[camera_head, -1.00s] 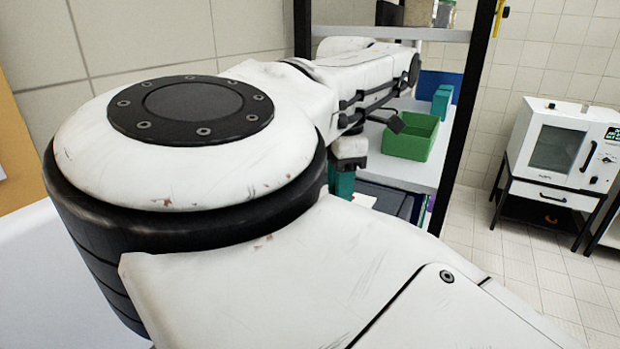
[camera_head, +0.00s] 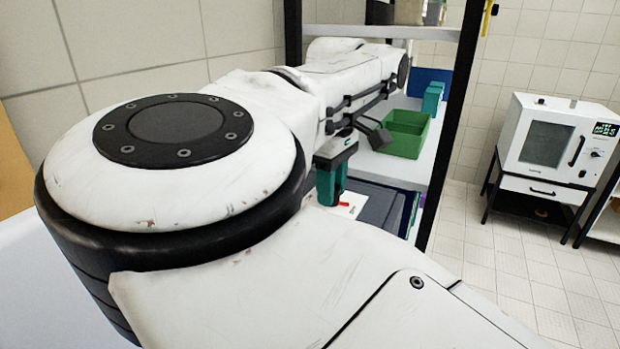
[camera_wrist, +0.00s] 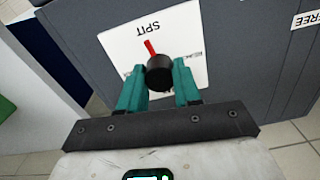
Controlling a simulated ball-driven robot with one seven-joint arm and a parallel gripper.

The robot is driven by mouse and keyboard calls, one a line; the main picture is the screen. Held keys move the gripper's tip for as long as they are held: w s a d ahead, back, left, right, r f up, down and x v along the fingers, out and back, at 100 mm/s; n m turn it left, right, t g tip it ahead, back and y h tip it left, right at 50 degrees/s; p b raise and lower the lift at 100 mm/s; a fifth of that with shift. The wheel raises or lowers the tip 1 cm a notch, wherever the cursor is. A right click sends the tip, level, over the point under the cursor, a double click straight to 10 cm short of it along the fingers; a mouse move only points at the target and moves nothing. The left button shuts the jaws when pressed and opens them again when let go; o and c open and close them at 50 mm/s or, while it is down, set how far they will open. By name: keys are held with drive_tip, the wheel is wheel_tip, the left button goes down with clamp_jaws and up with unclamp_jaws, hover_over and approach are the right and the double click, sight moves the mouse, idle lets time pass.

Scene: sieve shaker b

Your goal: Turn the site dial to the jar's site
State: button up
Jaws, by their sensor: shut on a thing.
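The site dial (camera_wrist: 160,78) is a round black knob with a red pointer (camera_wrist: 150,48), on a white plate (camera_wrist: 120,48) in the wrist view. The pointer points up and slightly left, toward the word "SPIT", which reads upside down. My gripper (camera_wrist: 159,68) has teal fingers, one on each side of the knob, and is shut on it. In the head view, a teal finger of my gripper (camera_head: 328,182) shows below my arm, beside the white plate (camera_head: 352,203). Other markings on the plate are hidden or too small to read. I see no jar that I can identify.
The plate sits on a grey box (camera_wrist: 235,50) with a "FREE" label (camera_wrist: 310,20). A green bin (camera_head: 405,135) stands on the shelf behind, with teal blocks (camera_head: 432,98) farther back. A dark shelf post (camera_head: 455,120) rises close to the right. A white oven (camera_head: 548,145) stands farther right.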

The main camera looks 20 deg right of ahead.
drive_tip(key=shift+r+m, duration=0.1)
drive_tip(key=shift+m, duration=0.5)
drive_tip(key=o, duration=1.1)
drive_tip(key=shift+c, duration=0.2)
wheel_tip(320, 180, up, 11)
drive_tip(key=b, duration=0.1)
drive_tip(key=shift+b, duration=0.3)
drive_tip(key=shift+f, duration=0.2)
